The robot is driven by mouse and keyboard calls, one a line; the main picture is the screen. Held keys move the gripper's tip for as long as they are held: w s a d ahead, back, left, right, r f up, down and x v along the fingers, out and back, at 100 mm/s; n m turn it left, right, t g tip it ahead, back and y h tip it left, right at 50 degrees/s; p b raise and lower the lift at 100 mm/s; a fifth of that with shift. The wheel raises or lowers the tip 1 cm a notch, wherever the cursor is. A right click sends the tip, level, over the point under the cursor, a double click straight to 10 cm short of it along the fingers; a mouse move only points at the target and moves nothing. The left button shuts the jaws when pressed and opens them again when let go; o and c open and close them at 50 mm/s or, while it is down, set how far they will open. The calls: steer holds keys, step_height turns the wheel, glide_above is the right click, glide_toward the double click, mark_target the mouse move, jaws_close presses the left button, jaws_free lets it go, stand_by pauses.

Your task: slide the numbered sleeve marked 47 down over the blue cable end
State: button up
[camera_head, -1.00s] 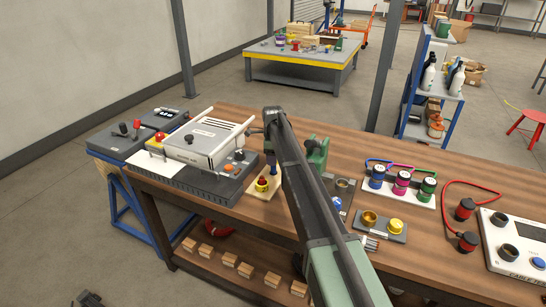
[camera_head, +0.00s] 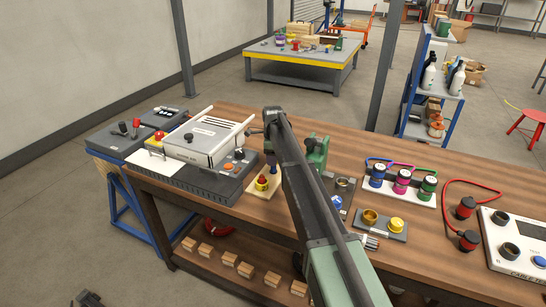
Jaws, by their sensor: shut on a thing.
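My arm reaches over the bench, and my gripper (camera_head: 270,157) hangs down at its far end. It is shut, but what it grips is too small to make out. A small dark blue upright piece (camera_head: 273,169) shows right below the fingertips; it may be the blue cable end. I cannot tell whether it touches what the gripper holds. It is above a pale board (camera_head: 256,191), which also carries a red-and-yellow round piece (camera_head: 262,183). The number 47 is not readable anywhere, so I cannot pick out the sleeve.
A grey-and-white machine (camera_head: 208,142) stands close left of the gripper. A green device (camera_head: 316,152) stands just right of my arm. Blue, magenta and green spools (camera_head: 402,180) sit farther right, beyond a grey block with brass and yellow cups (camera_head: 383,230). Bare wood lies behind.

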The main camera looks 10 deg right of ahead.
mark_target(273, 172)
steer(key=shift+f+b, duration=1.95)
steer(key=shift+f, duration=0.1)
steer(key=o, duration=0.8)
steer(key=shift+o, duration=0.2)
steer(key=shift+r, duration=0.15)
